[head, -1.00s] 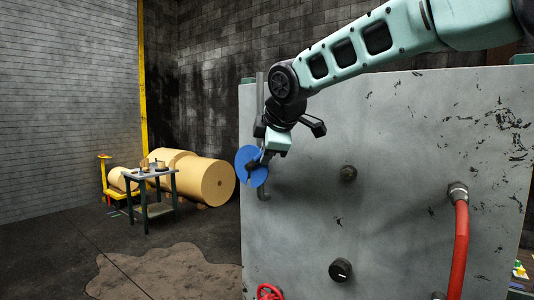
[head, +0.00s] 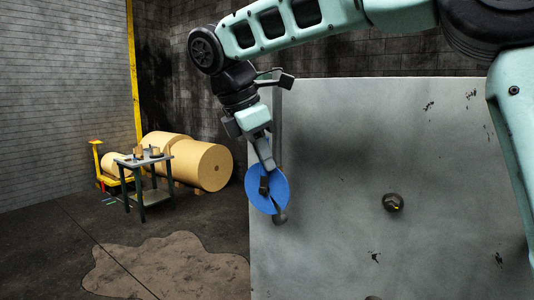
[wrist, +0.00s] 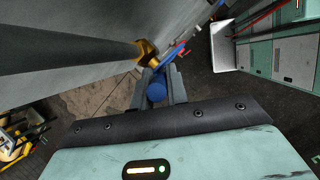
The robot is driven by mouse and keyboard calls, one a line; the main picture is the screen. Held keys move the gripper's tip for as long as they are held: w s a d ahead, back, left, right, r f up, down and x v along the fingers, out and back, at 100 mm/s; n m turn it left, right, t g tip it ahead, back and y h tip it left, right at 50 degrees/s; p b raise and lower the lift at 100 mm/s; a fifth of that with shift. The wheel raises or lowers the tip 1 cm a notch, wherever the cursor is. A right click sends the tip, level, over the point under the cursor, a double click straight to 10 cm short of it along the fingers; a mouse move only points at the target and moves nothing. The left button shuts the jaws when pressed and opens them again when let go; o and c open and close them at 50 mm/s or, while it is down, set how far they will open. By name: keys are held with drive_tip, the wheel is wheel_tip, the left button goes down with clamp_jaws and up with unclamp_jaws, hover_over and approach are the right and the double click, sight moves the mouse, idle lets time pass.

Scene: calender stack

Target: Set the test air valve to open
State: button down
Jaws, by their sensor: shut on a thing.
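A blue disc (head: 279,188) sits at the lower end of a grey vertical pipe (head: 278,130) on the left edge of the large grey panel in the head view. My gripper (head: 264,182) points down in front of the disc, its fingers overlapping it. In the wrist view, my gripper (wrist: 157,92) is shut on a blue rounded part (wrist: 157,90), which looks like the valve's handle. Beyond it are a brass fitting (wrist: 147,52) on the dark pipe (wrist: 70,50) and a blue-and-red piece (wrist: 173,54). I cannot read the valve's setting.
The grey panel (head: 340,150) stands close on the right, with a dark knob (head: 392,203) on it. A small table (head: 145,161) and tan paper rolls (head: 208,167) are at the back left. The floor left of the panel is open, with a brown stain (head: 165,265).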

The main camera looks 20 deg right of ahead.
drive_tip(key=shift+w+a+g+h, duration=0.25)
drive_tip(key=shift+g+h, duration=0.05)
idle(0.5)
drive_tip(key=c, duration=1.4)
unclamp_jaws()
drive_tip(key=shift+w, duration=0.1)
